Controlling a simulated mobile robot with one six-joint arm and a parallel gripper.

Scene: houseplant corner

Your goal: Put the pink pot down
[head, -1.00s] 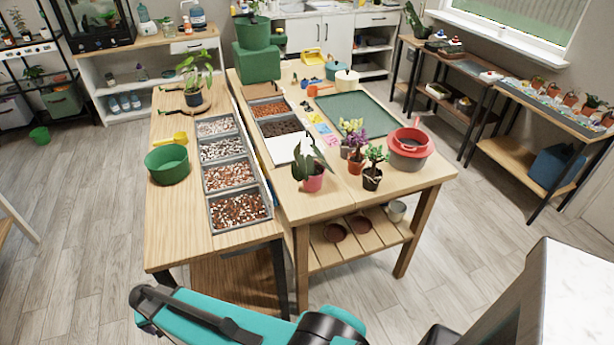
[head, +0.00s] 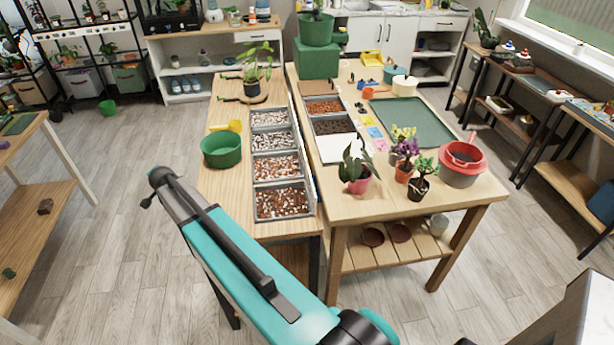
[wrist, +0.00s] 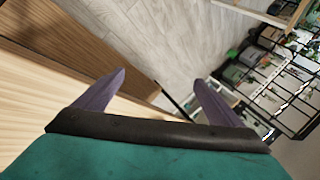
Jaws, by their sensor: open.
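The pink pot (head: 359,186) holds a dark-leaved plant and stands upright on the near left part of the right-hand wooden table (head: 400,210) in the head view. My gripper shows in the wrist view (wrist: 152,95) with its two purple fingers apart and nothing between them. It points past a wooden edge toward the floor and shelves. In the head view my arm reaches up and left beside the left-hand table, well away from the pink pot; the fingers are not visible there.
Two plants, one in an orange-brown pot (head: 403,172) and one in a dark pot (head: 418,190), stand right of the pink pot. A red bowl (head: 463,157) is further right. The left table holds a green bowl (head: 221,150) and pebble trays (head: 281,201).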

